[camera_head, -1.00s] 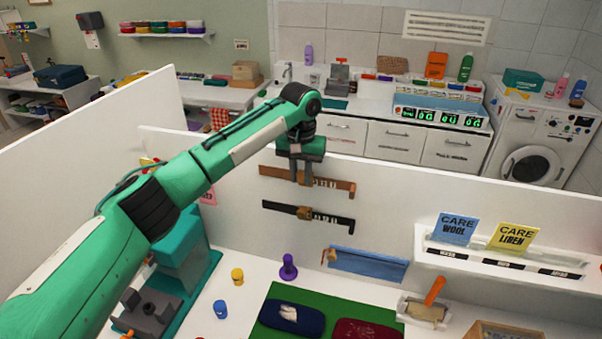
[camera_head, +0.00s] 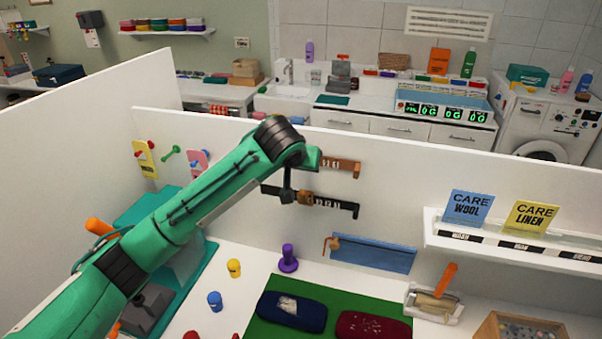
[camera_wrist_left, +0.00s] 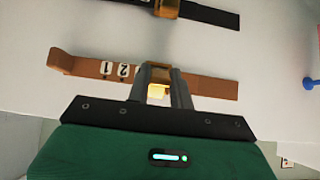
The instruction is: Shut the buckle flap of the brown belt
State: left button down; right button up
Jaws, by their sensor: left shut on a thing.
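The brown belt (camera_head: 340,167) hangs level on the white partition wall; my arm covers its left part in the head view. In the left wrist view the brown belt (camera_wrist_left: 212,86) runs across the middle, with white number tags beside its brass-coloured buckle (camera_wrist_left: 157,90). My left gripper (camera_wrist_left: 160,92) has its dark fingers on either side of a brass part at the buckle and is shut on it. The fingers hide much of the buckle, so I cannot tell how far its flap is closed. My right gripper is not in view.
A black belt (camera_head: 335,206) with a brass buckle hangs just below the brown one. A blue cloth strip (camera_head: 372,254) is lower on the wall. A purple peg (camera_head: 288,259) and folded cloths on a green mat (camera_head: 262,329) are below. A shelf (camera_head: 510,246) with care cards is at right.

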pick_arm(q)
jog(key=f+t+b, duration=0.1)
jog(key=t+b, duration=0.1)
jog(key=b, duration=0.1)
jog(key=w+f+t+b, duration=0.1)
jog(key=t+b, duration=0.1)
jog(key=b, duration=0.2)
jog(key=shift+f+t+h, duration=0.15)
jog(key=shift+t+h, duration=0.25)
jog(key=shift+w+d+t+b, duration=0.15)
jog(key=shift+t+b, duration=0.55)
jog(key=shift+b, duration=0.4)
jog(key=c, duration=1.2)
grip_release()
jog(key=shift+c, duration=0.2)
jog(key=shift+s, duration=0.55)
jog(key=b+v, duration=0.3)
jog(key=v, duration=0.9)
jog(key=shift+s+a+r, duration=0.25)
jog(key=shift+a+r, duration=0.05)
jog(key=shift+a, duration=0.05)
